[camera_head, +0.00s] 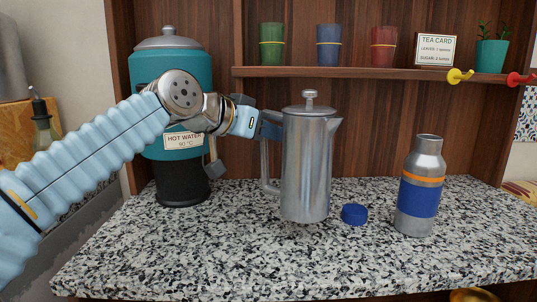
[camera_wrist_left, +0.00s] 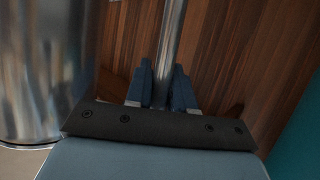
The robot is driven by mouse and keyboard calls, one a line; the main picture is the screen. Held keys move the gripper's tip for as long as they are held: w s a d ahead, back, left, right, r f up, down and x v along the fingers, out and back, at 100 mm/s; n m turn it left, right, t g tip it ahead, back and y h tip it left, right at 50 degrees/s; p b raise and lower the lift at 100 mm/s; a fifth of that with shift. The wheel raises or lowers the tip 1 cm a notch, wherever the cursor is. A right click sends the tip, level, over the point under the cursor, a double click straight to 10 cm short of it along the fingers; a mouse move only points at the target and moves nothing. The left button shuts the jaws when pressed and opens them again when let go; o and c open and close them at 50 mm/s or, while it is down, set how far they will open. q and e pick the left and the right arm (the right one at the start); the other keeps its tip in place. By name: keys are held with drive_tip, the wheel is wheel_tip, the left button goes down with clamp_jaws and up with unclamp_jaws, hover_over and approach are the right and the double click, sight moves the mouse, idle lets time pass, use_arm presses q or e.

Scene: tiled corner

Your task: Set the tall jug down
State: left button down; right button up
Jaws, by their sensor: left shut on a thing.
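The tall jug (camera_head: 306,165) is shiny metal with a knobbed lid, a spout on its right and a handle on its left. It is upright at the middle of the speckled counter (camera_head: 250,265). I cannot tell whether its base touches the counter or hangs just above it. My left gripper (camera_head: 268,129) is shut on the upper part of the jug's handle. The left wrist view shows the handle bar (camera_wrist_left: 172,40) between the blue fingers (camera_wrist_left: 162,88), with the jug's body (camera_wrist_left: 45,70) beside it. My right gripper is not in view.
A blue cap (camera_head: 354,214) lies just right of the jug, near a metal bottle (camera_head: 418,195) with a blue band. A teal hot-water urn (camera_head: 170,75) stands behind my left arm. A shelf (camera_head: 350,74) with cups is above. The front counter is clear.

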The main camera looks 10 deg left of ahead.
use_arm(q)
drive_tip(key=f, duration=0.2)
drive_tip(key=w+f, duration=0.1)
drive_tip(key=f, duration=0.1)
drive_tip(key=shift+w+f+b, duration=0.1)
drive_tip(key=shift+f+b, duration=0.05)
drive_tip(key=shift+b, duration=0.25)
drive_tip(key=shift+f, duration=0.2)
drive_tip(key=c, duration=1)
unclamp_jaws()
drive_tip(key=shift+o, duration=0.2)
drive_tip(key=shift+a, duration=0.1)
drive_tip(key=v, duration=1)
drive_tip(key=shift+b, duration=0.4)
